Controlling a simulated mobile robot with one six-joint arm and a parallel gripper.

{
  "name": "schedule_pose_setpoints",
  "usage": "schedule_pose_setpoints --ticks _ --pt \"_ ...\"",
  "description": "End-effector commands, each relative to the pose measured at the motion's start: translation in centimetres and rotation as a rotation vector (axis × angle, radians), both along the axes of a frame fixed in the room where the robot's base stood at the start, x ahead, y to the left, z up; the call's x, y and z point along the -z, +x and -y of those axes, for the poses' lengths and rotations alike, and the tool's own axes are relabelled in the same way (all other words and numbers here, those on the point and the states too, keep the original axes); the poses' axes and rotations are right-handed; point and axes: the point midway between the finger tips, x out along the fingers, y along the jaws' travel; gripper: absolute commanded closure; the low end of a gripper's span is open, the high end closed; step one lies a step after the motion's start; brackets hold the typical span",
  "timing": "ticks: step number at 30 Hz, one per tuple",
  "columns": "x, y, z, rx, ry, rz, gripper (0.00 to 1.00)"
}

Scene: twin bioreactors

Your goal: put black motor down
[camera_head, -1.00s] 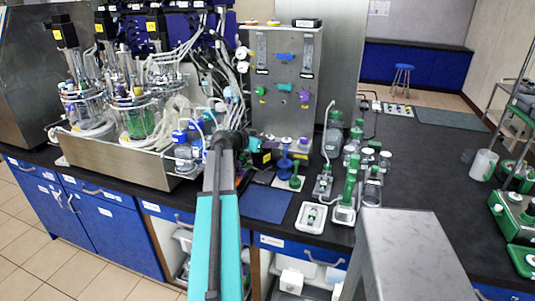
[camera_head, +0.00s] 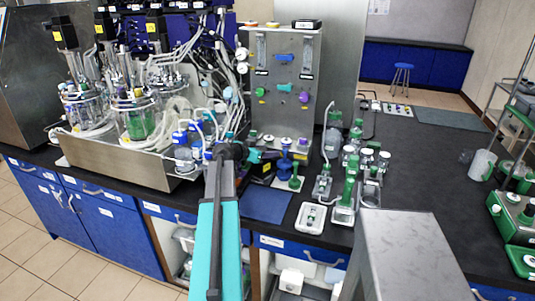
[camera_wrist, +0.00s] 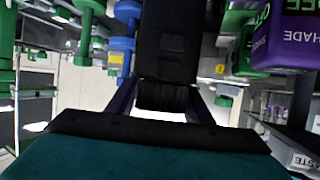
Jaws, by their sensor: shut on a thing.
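The black motor (camera_wrist: 170,45) fills the upper middle of the wrist view, held between the two fingers of my gripper (camera_wrist: 160,105). In the head view the black motor (camera_head: 262,170), with a small yellow label, is at the tip of my gripper (camera_head: 254,157). It is in front of the grey panel, just behind the blue mat (camera_head: 267,205). My arm hides part of this area. I cannot tell whether the motor touches the bench.
A blue stand (camera_head: 285,163) and a green stand (camera_head: 295,177) are close to the right of the motor. The steel tray (camera_head: 115,160) with glass vessels is at left. Green-capped bottles (camera_head: 348,185) stand further right.

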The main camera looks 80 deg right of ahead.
Motion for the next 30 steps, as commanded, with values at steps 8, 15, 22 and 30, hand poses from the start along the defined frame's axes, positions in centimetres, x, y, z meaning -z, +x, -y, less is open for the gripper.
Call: schedule_pose_setpoints --ticks 8,15,22,30 --pt "1.4 0.0 0.0 -0.002 -0.003 -0.002 1.0" --pt "1.4 0.0 0.0 -0.002 -0.004 -0.002 1.0" --pt "1.7 0.0 0.0 -0.002 -0.004 -0.002 1.0" --pt "1.8 0.0 0.0 -0.001 -0.001 0.0 0.35"
